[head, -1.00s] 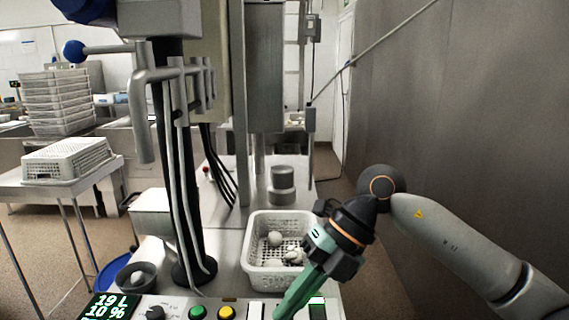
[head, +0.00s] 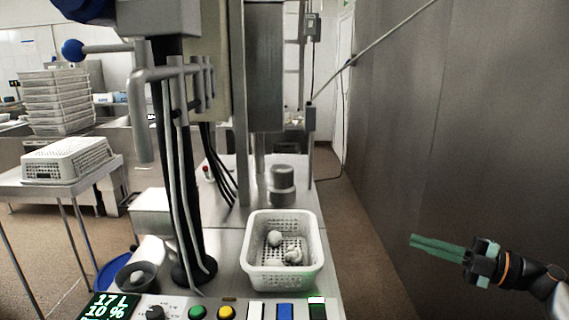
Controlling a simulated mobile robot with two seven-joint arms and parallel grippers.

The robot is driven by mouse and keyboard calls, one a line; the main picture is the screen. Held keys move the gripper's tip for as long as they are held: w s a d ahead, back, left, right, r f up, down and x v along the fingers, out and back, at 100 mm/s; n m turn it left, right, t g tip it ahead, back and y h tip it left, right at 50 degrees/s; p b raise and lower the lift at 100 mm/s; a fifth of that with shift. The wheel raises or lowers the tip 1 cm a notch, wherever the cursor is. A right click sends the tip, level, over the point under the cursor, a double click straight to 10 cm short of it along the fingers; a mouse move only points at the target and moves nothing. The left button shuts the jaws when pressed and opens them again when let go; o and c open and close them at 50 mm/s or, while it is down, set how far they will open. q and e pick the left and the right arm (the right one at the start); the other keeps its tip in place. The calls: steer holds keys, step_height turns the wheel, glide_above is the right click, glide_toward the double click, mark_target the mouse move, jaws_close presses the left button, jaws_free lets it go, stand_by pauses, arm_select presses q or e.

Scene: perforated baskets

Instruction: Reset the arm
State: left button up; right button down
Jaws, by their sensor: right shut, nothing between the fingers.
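My right gripper (head: 412,242) is at the lower right in the head view, with its green fingers pointing left and closed together. Nothing is between the fingers. It is beside the machine, over the floor and in front of the grey wall, well right of the white perforated basket (head: 250,268). The basket stands on the steel worktop and holds a few white rounded items (head: 275,238). My left gripper is not in view.
A control panel with buttons (head: 226,312) runs along the bottom. A steel column machine (head: 172,150) rises behind. Stacked baskets (head: 55,105) and an upturned basket (head: 65,160) are at the left. The grey wall (head: 470,120) bounds the right.

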steer(key=w+d+r+m+t+h, duration=0.7)
steer(key=d+r+m+t+h, duration=0.15)
steer(key=d+m+t, duration=0.3)
steer(key=w+d+f+m+g+h, duration=0.3)
steer(key=d+f+m+h, duration=0.6)
steer(key=d+m+h, duration=0.3)
steer(key=s+a+f+n+g+y, duration=0.1)
steer(key=s+a+f, duration=0.35)
steer(key=f, duration=0.45)
steer(key=s+a+f+n+g+y, duration=0.1)
steer(key=s+a+f+g, duration=0.15)
steer(key=a+f, duration=0.45)
steer(key=s+a+f+n+g+y, duration=0.15)
steer(key=s+a+f, duration=0.3)
steer(key=f, duration=0.55)
steer(key=s+a+f+m+g+y, duration=0.1)
steer(key=s+a+f, duration=0.3)
steer(key=s+a, duration=0.2)
steer(key=s+a+f+m+g+y, duration=0.1)
steer(key=s+a+f, duration=0.3)
steer(key=s, duration=0.7)
steer(key=s+a+f+m+g+y, duration=0.1)
steer(key=s+a+f, duration=0.4)
steer(key=s+a, duration=0.2)
steer(key=shift+s+a+m+p, duration=0.3)
steer(key=shift+s+a+p, duration=0.1)
steer(key=shift+s, duration=0.8)
